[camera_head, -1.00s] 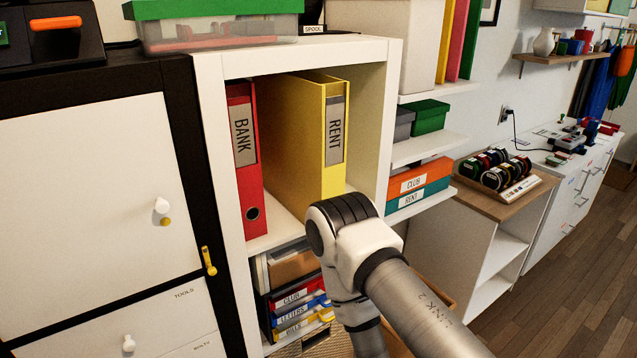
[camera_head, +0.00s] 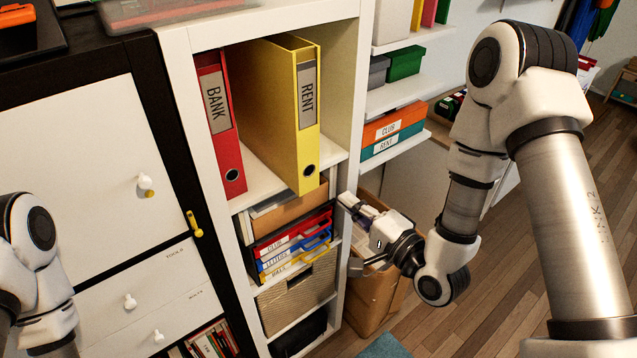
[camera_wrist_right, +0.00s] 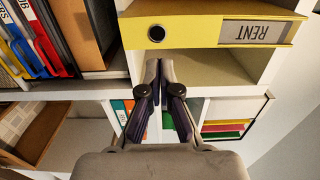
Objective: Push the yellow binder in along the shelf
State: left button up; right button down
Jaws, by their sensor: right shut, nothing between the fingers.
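The yellow binder (camera_head: 284,120), labelled RENT, stands upright in the upper shelf compartment (camera_head: 262,182), right of the red binder, with its spine facing out. Its spine sits nearer the shelf's front edge than the red one. In the right wrist view its spine (camera_wrist_right: 190,32) lies across the top, just beyond the fingertips. My right gripper (camera_head: 346,203) is shut and empty, in front of the shelf, below and right of the binder's lower end. Its closed fingers (camera_wrist_right: 160,66) point towards the spine, with no clear contact. Only part of my left arm shows; its gripper is out of view.
The red BANK binder (camera_head: 220,125) stands left of the yellow one, with a gap between. Below are letter trays (camera_head: 295,245) and a woven box (camera_head: 298,294). The shelf's right upright (camera_head: 352,130) is close to my right gripper. A brown bin (camera_head: 372,292) stands beneath it.

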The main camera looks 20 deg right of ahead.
aim_at(309, 169)
pick_arm(q)
notch_tip(309, 169, down, 6)
jog(key=f+b, duration=0.1)
jog(key=b, duration=0.4)
pick_arm(e)
jog(key=p+x, duration=0.5)
jog(key=x, duration=0.4)
jog(key=shift+w+a+r, duration=0.1)
jog(key=shift+w+a, duration=0.05)
jog(key=shift+w, duration=0.15)
jog(key=shift+w+p, duration=0.25)
jog(key=shift+p, duration=0.1)
pick_arm(q)
notch_tip(309, 169, up, 6)
jog(key=shift+s+d+f, duration=0.1)
jog(key=shift+s, duration=0.05)
pick_arm(e)
jog(key=shift+a, duration=0.1)
